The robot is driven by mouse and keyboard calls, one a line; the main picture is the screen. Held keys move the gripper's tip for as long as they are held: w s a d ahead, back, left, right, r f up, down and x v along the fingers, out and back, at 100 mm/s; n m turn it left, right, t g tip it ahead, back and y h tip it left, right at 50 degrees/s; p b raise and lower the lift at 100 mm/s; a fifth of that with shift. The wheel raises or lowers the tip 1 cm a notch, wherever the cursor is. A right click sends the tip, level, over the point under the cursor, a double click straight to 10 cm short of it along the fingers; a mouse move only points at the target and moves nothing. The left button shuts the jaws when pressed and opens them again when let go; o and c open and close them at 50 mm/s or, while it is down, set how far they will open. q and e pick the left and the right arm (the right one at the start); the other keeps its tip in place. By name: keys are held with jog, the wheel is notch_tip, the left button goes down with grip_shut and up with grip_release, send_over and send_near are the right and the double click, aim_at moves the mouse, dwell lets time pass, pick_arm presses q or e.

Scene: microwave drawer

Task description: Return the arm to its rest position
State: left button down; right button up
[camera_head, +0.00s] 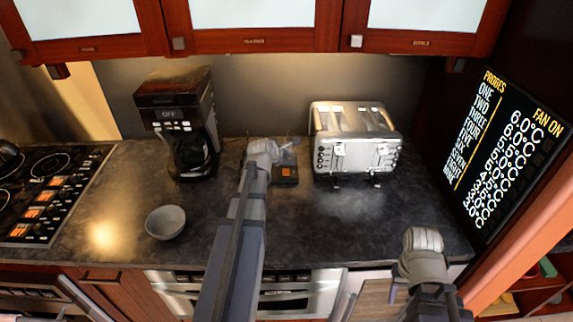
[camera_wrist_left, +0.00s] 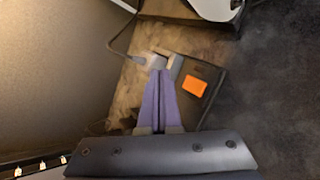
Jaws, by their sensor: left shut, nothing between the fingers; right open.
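My left gripper (camera_head: 284,150) is at the back of the counter, at the end of the left arm reaching in from the bottom of the head view. Its purple fingers (camera_wrist_left: 161,98) are closed together and empty in the left wrist view. They are over or beside a dark flat device (camera_head: 286,174) with an orange square; I cannot tell whether they touch it. My right gripper (camera_head: 376,297) is low at the counter's front, right of centre, open, with its fingers only partly visible beside my right arm.
A coffee maker (camera_head: 180,120) stands left of my left arm and a silver toaster (camera_head: 355,140) right of it. A grey bowl (camera_head: 166,222) sits near the counter's front. Wall cabinets (camera_head: 250,40) hang above. Counter between toaster and right arm is clear.

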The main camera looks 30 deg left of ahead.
dwell(0.3)
pick_arm(q)
jog(key=shift+d, duration=0.1)
